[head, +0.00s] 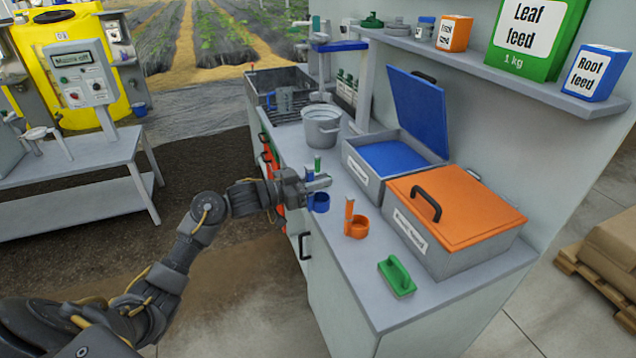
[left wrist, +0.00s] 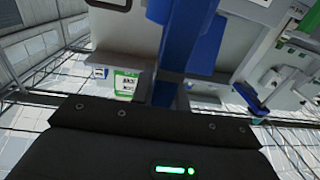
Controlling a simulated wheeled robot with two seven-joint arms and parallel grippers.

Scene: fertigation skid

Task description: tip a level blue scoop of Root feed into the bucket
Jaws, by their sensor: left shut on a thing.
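My left gripper (head: 318,184) is shut on the blue scoop (head: 319,203), whose cup hangs just below the fingers above the bench's front edge. I cannot tell whether the cup holds anything. The grey bucket (head: 321,127) stands upright on the bench, beyond the gripper. The grey bin with the blue lid (head: 419,112) is open, its lid tilted up at the back and a flat blue surface inside. The blue and white Root feed box (head: 597,73) sits on the shelf. The left wrist view shows blue shapes past my dark gripper body. My right gripper is out of view.
The orange-lidded bin (head: 455,210) is shut, nearer than the blue one. A green upright handle (head: 317,164) shows just beyond my gripper. A sink (head: 283,98) is at the far end.

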